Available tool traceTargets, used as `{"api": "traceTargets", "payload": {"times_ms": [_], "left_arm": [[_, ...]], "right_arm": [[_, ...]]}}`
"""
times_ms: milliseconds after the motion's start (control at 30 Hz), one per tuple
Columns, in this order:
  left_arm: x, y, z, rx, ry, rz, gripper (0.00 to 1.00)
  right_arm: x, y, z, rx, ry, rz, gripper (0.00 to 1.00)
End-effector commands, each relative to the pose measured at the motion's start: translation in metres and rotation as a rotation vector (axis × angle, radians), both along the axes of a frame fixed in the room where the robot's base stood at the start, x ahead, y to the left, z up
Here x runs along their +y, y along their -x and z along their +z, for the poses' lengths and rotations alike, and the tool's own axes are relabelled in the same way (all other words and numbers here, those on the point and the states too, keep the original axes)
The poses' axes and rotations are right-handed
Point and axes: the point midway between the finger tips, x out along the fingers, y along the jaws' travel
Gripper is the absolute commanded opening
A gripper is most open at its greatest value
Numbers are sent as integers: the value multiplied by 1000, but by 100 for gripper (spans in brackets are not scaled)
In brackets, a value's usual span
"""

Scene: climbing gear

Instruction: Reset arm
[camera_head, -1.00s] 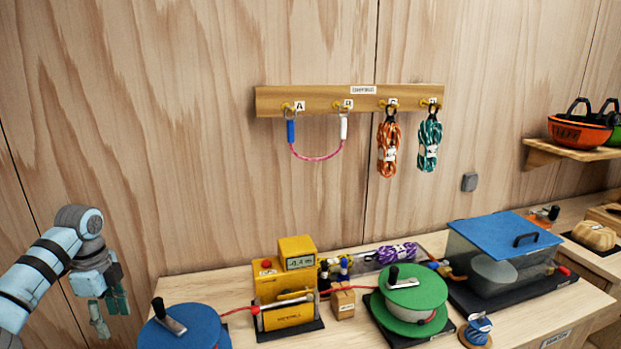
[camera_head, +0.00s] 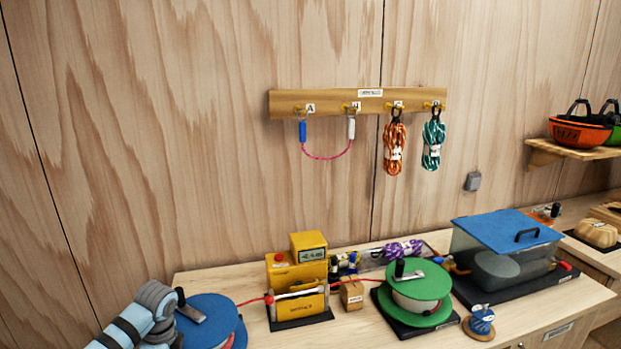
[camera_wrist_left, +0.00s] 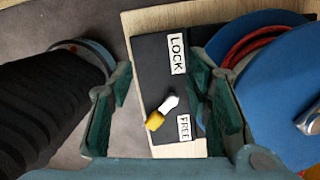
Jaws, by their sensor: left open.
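My left arm (camera_head: 142,322) comes in at the bottom left of the head view, with its gripper out of sight there. In the left wrist view my left gripper (camera_wrist_left: 158,112) is open, with nothing between its teal fingers. Beyond the fingers lies a black panel (camera_wrist_left: 150,75) with the labels LOCK (camera_wrist_left: 177,54) and FREE (camera_wrist_left: 184,127). A small lever with a white shaft and yellow end (camera_wrist_left: 160,112) sits on it, nearer FREE. A blue reel (camera_wrist_left: 265,95) is right of the fingers; it also shows in the head view (camera_head: 215,318). My right gripper is not in view.
A yellow device (camera_head: 297,275), a green reel (camera_head: 415,290) and a blue-lidded clear box (camera_head: 505,235) stand on the bench (camera_head: 350,328). A wooden rail (camera_head: 330,103) with hanging ropes and a pink sling (camera_head: 325,157) is on the wall.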

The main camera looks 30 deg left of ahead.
Motion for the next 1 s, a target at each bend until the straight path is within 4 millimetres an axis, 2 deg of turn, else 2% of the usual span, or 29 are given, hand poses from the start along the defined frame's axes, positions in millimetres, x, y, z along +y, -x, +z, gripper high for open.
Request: {"api": "traceTargets", "payload": {"times_ms": [33, 100, 200, 300, 467, 600, 700, 800, 833, 1000], "left_arm": [[-18, 4, -18, -4, -5, 6, 45], [-43, 9, -41, -27, -15, 30, 45], [-84, 20, -67, -74, -17, 79, 45], [-125, 33, -85, -134, -4, 147, 45], [-191, 60, -97, -248, 47, 315, 45], [-238, 84, -88, -354, 106, 520, 45], [-262, 101, -73, -428, 147, 694, 45], [-277, 116, -53, -498, 180, 881, 45], [-276, 115, -60, -499, 177, 896, 45], [-269, 106, -120, -472, 160, 895, 45]], "right_arm": [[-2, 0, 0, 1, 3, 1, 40], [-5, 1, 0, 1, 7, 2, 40], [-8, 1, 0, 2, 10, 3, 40], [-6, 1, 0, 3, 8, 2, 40], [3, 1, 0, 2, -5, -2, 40], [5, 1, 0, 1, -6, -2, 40], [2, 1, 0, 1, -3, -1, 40], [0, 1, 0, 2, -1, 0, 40], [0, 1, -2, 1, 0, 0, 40], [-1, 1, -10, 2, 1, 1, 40]]}}
